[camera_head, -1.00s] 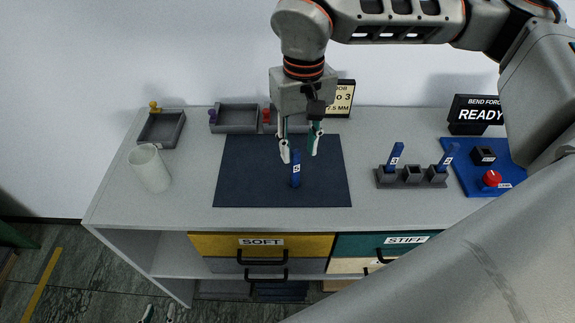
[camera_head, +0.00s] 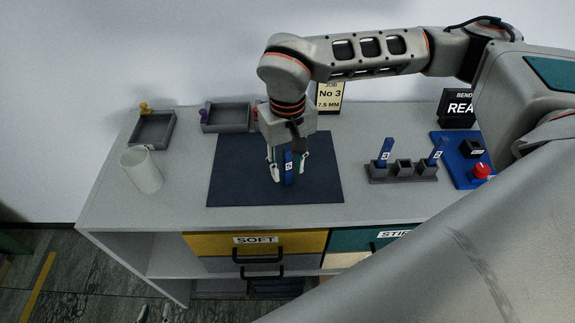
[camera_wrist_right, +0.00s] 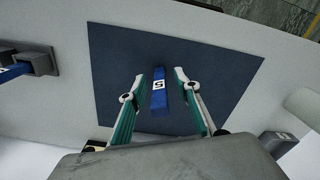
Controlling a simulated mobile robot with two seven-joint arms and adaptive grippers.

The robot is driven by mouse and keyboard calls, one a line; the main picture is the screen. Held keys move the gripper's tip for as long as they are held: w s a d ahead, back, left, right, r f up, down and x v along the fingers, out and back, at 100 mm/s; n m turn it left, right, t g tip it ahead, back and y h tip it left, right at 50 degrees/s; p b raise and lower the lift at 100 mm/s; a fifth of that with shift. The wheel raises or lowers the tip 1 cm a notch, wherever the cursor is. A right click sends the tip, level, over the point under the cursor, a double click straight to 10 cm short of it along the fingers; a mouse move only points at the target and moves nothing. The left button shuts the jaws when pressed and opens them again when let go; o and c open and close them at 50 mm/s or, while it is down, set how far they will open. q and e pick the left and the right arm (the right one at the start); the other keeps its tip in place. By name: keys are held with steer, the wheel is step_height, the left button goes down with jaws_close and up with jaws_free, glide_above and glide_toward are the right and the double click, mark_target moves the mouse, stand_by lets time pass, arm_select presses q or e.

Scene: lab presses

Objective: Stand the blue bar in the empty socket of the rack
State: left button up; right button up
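In the wrist view (camera_wrist_right: 159,77) a gap shows between the bar and each finger. The grey rack (camera_head: 403,179) is at the right; its left and right sockets each hold a tilted blue bar, and its middle socket (camera_head: 403,165) is empty. My left gripper (camera_head: 154,313) is at the bottom edge, fingertips apart.
A white cup (camera_head: 142,171) and grey trays (camera_head: 153,130) (camera_head: 226,117) are at the left and back. A job sign (camera_head: 329,96) stands behind my right gripper. A blue panel with a red button (camera_head: 481,170) is right of the rack. Drawers (camera_head: 255,243) are below the front edge.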

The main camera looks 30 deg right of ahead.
jaws_close()
steer(key=shift+r, duration=0.1)
